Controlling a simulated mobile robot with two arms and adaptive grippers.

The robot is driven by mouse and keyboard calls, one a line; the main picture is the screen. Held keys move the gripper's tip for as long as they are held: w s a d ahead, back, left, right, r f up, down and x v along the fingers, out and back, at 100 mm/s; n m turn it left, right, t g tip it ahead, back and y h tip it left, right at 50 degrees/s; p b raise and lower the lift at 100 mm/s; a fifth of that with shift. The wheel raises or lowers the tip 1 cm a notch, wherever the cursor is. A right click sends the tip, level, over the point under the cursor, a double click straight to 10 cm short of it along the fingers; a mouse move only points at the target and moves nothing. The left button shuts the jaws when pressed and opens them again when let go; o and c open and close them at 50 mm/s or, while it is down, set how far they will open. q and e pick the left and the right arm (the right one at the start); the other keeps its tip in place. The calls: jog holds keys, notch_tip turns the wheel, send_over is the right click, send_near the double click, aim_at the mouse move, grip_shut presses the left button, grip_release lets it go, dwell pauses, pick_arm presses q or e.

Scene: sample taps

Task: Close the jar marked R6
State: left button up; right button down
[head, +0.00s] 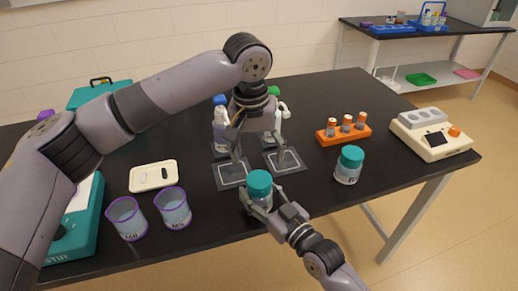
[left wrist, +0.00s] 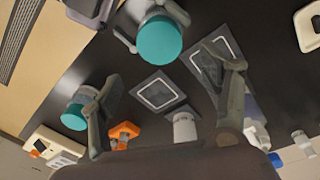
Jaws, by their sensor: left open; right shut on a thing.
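A jar with a teal lid (head: 259,184) is held near the table's front edge by my right gripper (head: 260,208), which is shut around its body. Its lid also shows in the left wrist view (left wrist: 160,41). A second teal-lidded jar (head: 348,168) stands on the table to the right; it shows in the left wrist view (left wrist: 76,112) too. Both lids sit on top; how tight they are I cannot tell. Neither label is clear enough to tell which jar is R6. My left gripper (head: 258,155) is open and empty, above and behind the held jar, fingers pointing down.
Two outlined square pads (head: 230,176) (head: 288,163) lie behind the held jar. Bottles (head: 219,137) stand behind my left gripper. An orange rack (head: 343,135) and a cream device (head: 430,140) are at right. Purple-rimmed beakers (head: 128,218) (head: 174,208) and a white tray (head: 153,177) are at left.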

aim_at(259, 179)
pick_arm(q)
jog(key=n, duration=0.4)
jog(key=shift+d+r, duration=0.1)
jog(key=shift+r, duration=0.05)
jog(key=n, duration=0.4)
jog(key=shift+s+r, duration=0.1)
jog(key=shift+r, duration=0.1)
jog(key=n, duration=0.6)
jog(key=shift+s+r+n+g+y, duration=0.15)
jog(key=shift+r+n+g+y, duration=0.15)
jog(key=shift+g+y, duration=0.1)
jog(key=shift+f, duration=4.05)
jog(key=shift+c, duration=0.4)
